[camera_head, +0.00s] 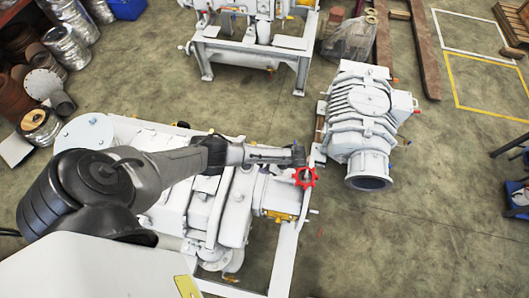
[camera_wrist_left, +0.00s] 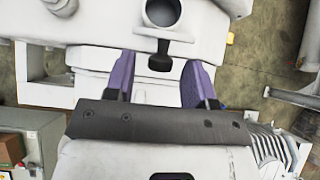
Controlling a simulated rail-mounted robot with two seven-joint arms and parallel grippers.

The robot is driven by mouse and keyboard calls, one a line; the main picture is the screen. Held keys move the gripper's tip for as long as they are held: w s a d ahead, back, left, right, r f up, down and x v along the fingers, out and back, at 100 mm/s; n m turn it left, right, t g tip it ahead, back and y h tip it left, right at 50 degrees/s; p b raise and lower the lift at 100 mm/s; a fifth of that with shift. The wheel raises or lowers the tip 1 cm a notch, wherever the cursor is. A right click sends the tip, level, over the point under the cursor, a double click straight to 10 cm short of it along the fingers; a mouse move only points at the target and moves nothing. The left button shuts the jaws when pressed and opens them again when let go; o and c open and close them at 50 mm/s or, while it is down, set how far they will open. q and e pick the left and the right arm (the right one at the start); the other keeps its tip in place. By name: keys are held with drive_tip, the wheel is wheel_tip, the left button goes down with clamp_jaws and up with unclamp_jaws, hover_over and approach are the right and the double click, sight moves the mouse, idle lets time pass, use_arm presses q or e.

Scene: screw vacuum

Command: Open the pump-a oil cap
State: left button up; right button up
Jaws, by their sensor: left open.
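A large white pump (camera_head: 205,215) on a white frame fills the lower middle of the head view. A red star-shaped hand knob (camera_head: 305,177) shows at its right end. My left gripper (camera_head: 299,153) is over that end of the pump, close to the knob in the picture; the gap is unclear. In the left wrist view, the purple fingers of my left gripper (camera_wrist_left: 160,82) are apart and empty. A white ring-shaped fitting (camera_wrist_left: 162,13) with a dark stub (camera_wrist_left: 160,58) shows beyond and between them. I cannot tell which part is the oil cap. My right gripper is not in view.
A second white pump (camera_head: 362,110) stands right of the frame, and another machine on a white stand (camera_head: 250,55) is at the back. Metal drums and cylinders (camera_head: 65,45) crowd the upper left. Concrete floor (camera_head: 430,220) is open at the lower right.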

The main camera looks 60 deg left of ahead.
use_arm(q)
drive_tip(key=p+v, duration=0.1)
drive_tip(key=v, duration=1.2)
drive_tip(key=shift+r, duration=0.15)
drive_tip(key=shift+w+d, duration=0.1)
